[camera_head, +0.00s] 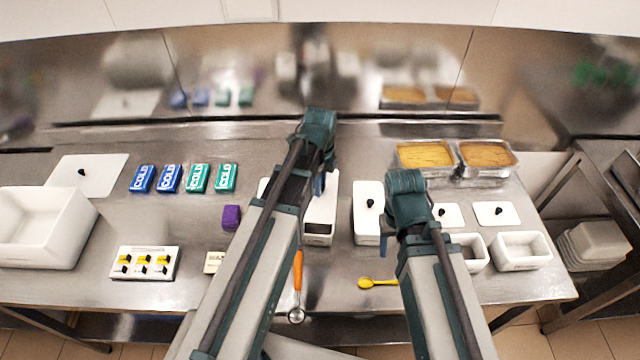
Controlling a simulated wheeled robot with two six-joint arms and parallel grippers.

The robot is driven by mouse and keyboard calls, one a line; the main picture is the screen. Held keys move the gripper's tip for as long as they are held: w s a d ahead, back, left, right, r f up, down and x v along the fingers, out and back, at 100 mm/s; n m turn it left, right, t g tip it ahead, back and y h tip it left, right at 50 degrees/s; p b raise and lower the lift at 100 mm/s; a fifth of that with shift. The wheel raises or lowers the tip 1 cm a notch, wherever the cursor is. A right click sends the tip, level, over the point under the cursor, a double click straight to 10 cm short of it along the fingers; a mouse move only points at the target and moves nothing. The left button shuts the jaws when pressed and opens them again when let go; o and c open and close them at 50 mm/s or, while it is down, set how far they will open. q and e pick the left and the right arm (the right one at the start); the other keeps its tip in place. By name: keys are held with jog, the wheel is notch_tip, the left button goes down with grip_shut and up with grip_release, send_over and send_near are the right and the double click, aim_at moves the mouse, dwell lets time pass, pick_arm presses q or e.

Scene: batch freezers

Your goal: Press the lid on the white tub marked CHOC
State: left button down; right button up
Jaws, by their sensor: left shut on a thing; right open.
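My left gripper (319,184) is shut over a white tub (318,240) in the middle of the counter. A white lid (323,210) lies at or over this tub; the gripper appears shut on its knob, which the arm hides. I cannot tell whether the lid is seated. Another white tub with a black-knobbed white lid (368,225) stands just to its right. My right gripper (387,240) is open and empty, by the front right of that lidded tub. The CHOC marking is not readable on any tub.
Two small open white tubs (522,252) stand at right, with two small lids (497,214) behind. Two filled metal pans (425,157) are behind them. A yellow spoon (378,283) and an orange-handled scoop (297,275) lie in front. Cold packs (169,179) and a large white bin (40,230) are left.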

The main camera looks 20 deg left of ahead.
aim_at(320, 199)
pick_arm(q)
notch_tip(320, 199, down, 6)
jog(key=b, duration=0.5)
jog(key=shift+b, duration=0.3)
jog(key=shift+f, duration=0.2)
dwell(1.5)
jog(key=shift+c, duration=0.6)
grip_release()
jog(key=shift+r, duration=0.1)
jog(key=shift+r+p, duration=3.35)
jog(key=shift+r, duration=0.1)
